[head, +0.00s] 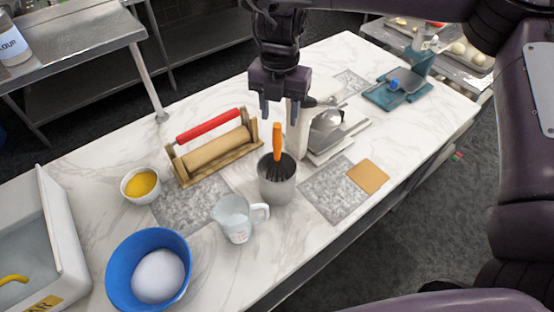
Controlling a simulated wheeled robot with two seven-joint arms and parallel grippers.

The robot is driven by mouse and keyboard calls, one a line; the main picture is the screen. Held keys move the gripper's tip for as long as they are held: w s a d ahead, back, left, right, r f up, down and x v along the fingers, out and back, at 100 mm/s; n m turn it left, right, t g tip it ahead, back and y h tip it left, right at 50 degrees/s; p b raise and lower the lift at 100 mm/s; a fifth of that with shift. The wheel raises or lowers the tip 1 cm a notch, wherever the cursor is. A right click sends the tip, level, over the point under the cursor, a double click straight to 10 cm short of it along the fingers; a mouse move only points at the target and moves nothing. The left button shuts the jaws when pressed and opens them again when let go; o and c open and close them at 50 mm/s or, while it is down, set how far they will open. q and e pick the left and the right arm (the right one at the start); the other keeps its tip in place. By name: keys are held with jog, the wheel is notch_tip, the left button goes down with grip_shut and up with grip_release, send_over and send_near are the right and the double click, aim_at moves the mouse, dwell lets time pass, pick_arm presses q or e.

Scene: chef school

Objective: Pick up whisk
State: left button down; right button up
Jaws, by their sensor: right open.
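The whisk (277,143) has an orange handle and dark wires. It stands upright, handle up, in a grey metal container (277,190) on the marble counter; its lower wires are hidden inside. My right gripper (278,114) points down with its fingers apart and nothing between them. In the head view its fingertips show just above the top of the handle, one on each side in the picture. I cannot tell the exact depth gap. My left gripper is not in view.
A measuring jug (236,220) stands close beside the container at lower left. A rolling pin rack (215,150), a yellow-filled bowl (140,185) and a blue bowl (118,262) are to the left. A tan square (368,176) lies right.

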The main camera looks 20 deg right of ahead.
aim_at(278, 128)
jog(key=s+f+p, duration=0.1)
jog(key=s+a+f+p, duration=0.1)
jog(key=f, duration=0.1)
jog(key=shift+f, duration=0.1)
jog(key=f, duration=0.1)
jog(key=f+p, duration=0.1)
jog(key=f, duration=0.1)
jog(key=shift+w+d, duration=0.1)
jog(key=shift+w, duration=0.3)
jog(key=shift+f, duration=0.55)
jog(key=shift+r, duration=0.1)
jog(key=shift+c, duration=1.2)
jog(key=c, duration=0.7)
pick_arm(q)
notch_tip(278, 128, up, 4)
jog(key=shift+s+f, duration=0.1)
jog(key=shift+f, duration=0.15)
pick_arm(e)
grip_shut()
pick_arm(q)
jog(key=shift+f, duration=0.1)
